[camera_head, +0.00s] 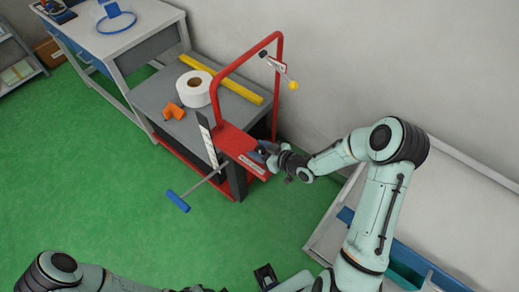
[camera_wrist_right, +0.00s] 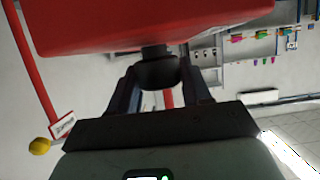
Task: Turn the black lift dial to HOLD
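The red control panel (camera_head: 236,147) sits on the near right end of the lift cart and carries a white label too small to read. My right gripper (camera_head: 272,152) is at the panel's right side. In the right wrist view, the black lift dial (camera_wrist_right: 157,70) sticks out from the red panel (camera_wrist_right: 150,22). My right gripper (camera_wrist_right: 160,82) has one finger on each side of the dial, which fills the gap between them. The dial's pointer and the HOLD mark cannot be made out. My left arm shows at the bottom left; its gripper is not clearly visible.
The cart's grey top (camera_head: 158,98) holds a white roll (camera_head: 195,88), an orange piece (camera_head: 173,110) and a yellow bar (camera_head: 222,79). A red handle frame (camera_head: 279,75) rises behind the panel. A blue pedal (camera_head: 178,201) sticks out over open green floor.

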